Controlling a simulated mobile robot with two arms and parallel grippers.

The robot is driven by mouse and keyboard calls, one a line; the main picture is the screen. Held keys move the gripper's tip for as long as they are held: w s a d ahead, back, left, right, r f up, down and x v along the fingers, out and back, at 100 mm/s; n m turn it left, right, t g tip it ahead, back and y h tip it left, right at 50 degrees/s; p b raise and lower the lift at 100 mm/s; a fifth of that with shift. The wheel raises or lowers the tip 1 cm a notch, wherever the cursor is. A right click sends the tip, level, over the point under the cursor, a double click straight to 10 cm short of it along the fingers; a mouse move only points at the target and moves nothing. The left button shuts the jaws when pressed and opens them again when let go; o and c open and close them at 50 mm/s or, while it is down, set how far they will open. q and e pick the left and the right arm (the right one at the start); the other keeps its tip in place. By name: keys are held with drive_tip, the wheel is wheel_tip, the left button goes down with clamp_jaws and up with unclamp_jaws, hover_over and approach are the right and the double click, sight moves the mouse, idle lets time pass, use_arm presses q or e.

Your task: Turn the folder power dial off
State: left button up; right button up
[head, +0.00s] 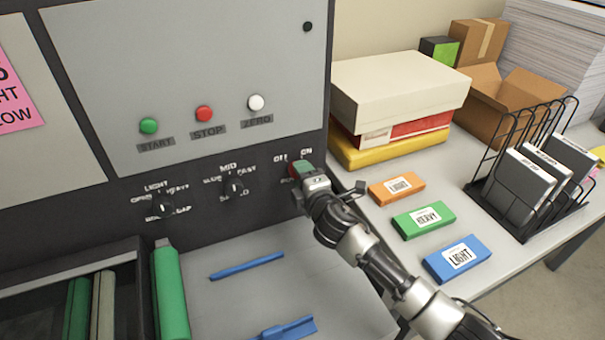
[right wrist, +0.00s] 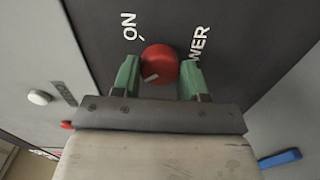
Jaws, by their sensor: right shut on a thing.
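The power dial is a round red knob (right wrist: 160,64) on the dark panel strip, between my right gripper's green fingers in the right wrist view. The right gripper (right wrist: 160,78) is shut on it, one finger on each side. A pale mark on the knob points down and left in that view, away from the ON label (right wrist: 129,27). In the head view the right gripper (head: 302,168) is at the panel just below the OFF and ON labels (head: 293,155), and it mostly hides the knob. My left gripper is not in view.
Green, red and white buttons (head: 204,114) and two black dials (head: 234,188) are left of my right gripper. Orange, green and blue blocks (head: 424,220), stacked boxes (head: 398,82) and a wire rack (head: 527,225) stand on the right table. Blue tools (head: 247,266) lie below the panel.

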drive_tip(key=shift+n, duration=1)
drive_tip(key=o, duration=0.9)
drive_tip(key=shift+o, duration=0.2)
drive_tip(key=b+v, duration=0.1)
drive_tip(key=v, duration=0.9)
drive_tip(key=shift+s, duration=0.4)
drive_tip(key=shift+d, duration=0.1)
